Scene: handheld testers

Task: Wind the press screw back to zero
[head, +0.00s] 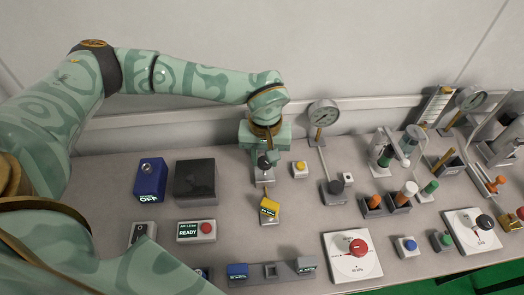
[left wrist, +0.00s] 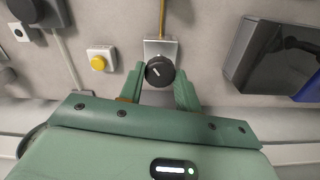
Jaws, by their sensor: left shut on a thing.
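A black round knob (head: 264,163) with a white pointer line, which I take to be the press screw, sits on a grey metal block on the table. My left gripper (head: 265,153) comes down over it from behind. In the left wrist view, the two green fingers (left wrist: 160,84) stand on either side of the black knob (left wrist: 160,71) and are shut on it. Its white line points to the upper left there. My right gripper is in neither view.
A yellow button box (head: 300,169) stands close to the right. A dial gauge (head: 323,114) on a post is behind it. A blue box (head: 150,180) and a black box (head: 195,181) are to the left. A white dial plate (head: 342,268) is in front.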

